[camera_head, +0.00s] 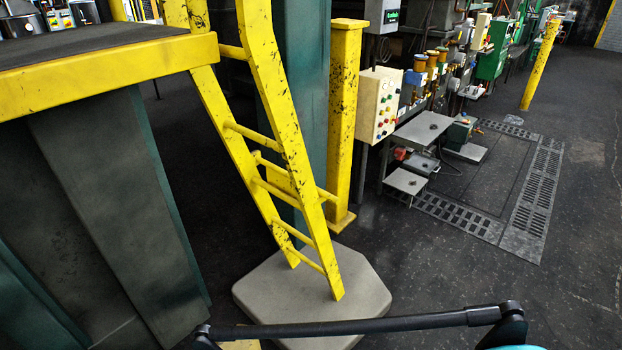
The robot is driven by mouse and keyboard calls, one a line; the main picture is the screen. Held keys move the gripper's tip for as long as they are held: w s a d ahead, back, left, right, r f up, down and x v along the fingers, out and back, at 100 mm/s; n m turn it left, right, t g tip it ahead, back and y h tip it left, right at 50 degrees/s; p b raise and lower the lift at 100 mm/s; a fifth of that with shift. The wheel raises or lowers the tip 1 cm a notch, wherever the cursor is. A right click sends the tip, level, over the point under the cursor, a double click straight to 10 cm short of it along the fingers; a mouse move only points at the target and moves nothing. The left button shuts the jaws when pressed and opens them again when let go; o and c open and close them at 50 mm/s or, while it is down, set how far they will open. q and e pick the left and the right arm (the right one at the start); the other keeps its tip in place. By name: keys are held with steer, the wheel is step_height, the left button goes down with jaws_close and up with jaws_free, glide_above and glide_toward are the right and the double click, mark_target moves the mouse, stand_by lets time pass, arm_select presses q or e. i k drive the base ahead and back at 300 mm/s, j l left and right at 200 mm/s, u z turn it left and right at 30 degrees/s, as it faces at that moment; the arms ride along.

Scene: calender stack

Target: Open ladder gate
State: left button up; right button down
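A yellow, chipped ladder (295,180) leans in the middle of the head view. Its lower end is by a grey base slab (270,285) on the floor, and its upper end runs out of the top of the picture. Its upper part stands beside the yellow edge of a raised platform (110,70). I cannot make out a separate gate on the ladder. Neither of my grippers shows in this view.
A thick yellow post (344,110) stands right behind the ladder. A control box with coloured buttons (379,105) and machinery line the back. A yellow bollard (540,65) stands far right. Dark floor (450,265) is open at right, with metal grates (535,190).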

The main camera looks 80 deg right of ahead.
mark_target(290, 176)
steer(key=k+z, duration=0.1)
steer(key=z, duration=0.85)
steer(key=k+l+z, duration=0.15)
steer(key=z, duration=0.3)
steer(key=l, duration=0.55)
steer(key=l+z, duration=0.15)
steer(key=l, duration=0.4)
steer(key=i+l, duration=0.15)
steer(key=l, duration=0.4)
steer(key=l+z, duration=0.15)
steer(key=l, duration=0.4)
steer(key=l+u, duration=0.1)
steer(key=l, duration=0.3)
steer(key=k+l+u, duration=0.15)
steer(key=l, duration=0.2)
steer(key=k+l+u, duration=0.1)
steer(key=l, duration=0.3)
steer(key=k+l+u, duration=0.15)
steer(key=l, duration=0.2)
